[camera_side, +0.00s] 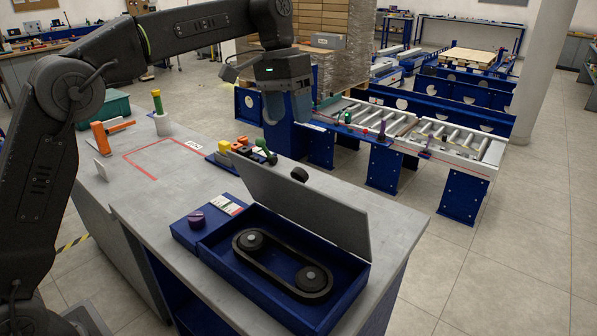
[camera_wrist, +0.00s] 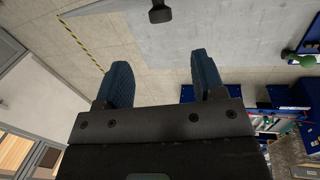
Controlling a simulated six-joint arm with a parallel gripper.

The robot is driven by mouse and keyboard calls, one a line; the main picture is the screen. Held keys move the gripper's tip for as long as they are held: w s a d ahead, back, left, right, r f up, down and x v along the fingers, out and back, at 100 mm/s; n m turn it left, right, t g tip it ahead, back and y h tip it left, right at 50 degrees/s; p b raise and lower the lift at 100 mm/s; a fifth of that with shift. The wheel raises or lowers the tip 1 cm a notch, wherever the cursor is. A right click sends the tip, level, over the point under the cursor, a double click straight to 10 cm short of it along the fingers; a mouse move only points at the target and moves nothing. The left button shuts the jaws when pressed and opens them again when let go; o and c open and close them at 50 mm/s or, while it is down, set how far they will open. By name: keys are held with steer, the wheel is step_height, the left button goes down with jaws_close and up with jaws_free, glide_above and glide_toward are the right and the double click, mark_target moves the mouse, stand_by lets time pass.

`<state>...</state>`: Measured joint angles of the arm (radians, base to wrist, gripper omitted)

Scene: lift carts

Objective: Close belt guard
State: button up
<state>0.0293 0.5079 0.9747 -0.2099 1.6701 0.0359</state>
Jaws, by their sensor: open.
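The belt guard (camera_side: 305,205) is a flat grey lid. It stands raised and tilted along the back edge of a blue housing (camera_side: 213,249), so the housing is open. A black belt (camera_side: 272,264) runs around two pulleys inside it. A black knob (camera_side: 299,174) shows at the guard's back side; a dark knob also shows at the top of the wrist view (camera_wrist: 160,11). My gripper (camera_side: 288,110) hangs above and behind the guard, apart from it. In the wrist view its two blue fingers (camera_wrist: 161,78) are spread with nothing between them.
A purple knob (camera_side: 196,219) sits on the housing's left part. Behind it is a rack of coloured pieces (camera_side: 236,152), with a green-headed lever (camera_side: 262,145) beside it. A red-outlined area (camera_side: 160,160) on the grey bench is clear. A roller conveyor (camera_side: 370,120) stands beyond the bench.

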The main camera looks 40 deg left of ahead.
mark_target(298, 167)
steer(key=x, duration=1.2)
steer(key=shift+f, duration=0.3)
jaws_close()
